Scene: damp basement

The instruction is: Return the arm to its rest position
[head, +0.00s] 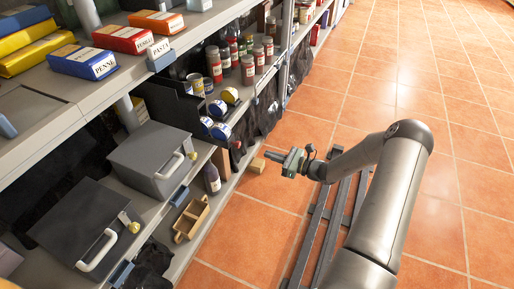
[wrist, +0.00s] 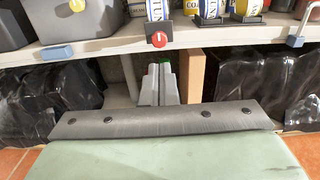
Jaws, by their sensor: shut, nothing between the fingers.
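My arm reaches in from the lower right in the head view, over the tiled floor. My gripper (head: 271,157) points left toward the shelving and is a short way out from it. In the wrist view my gripper (wrist: 160,68) shows its two grey fingers together, shut and empty. They face the space under a shelf board. In the head view a small wooden block (head: 257,165) shows near the fingertips; I cannot tell its exact distance from them.
The shelving (head: 58,92) on the left holds food boxes, jars, cans (head: 230,96), dark lidded boxes (head: 155,160), a bottle (head: 212,178) and a wooden caddy (head: 192,217). Dark rails (head: 318,232) run along the floor under my arm. The tiled floor (head: 455,120) at right is clear.

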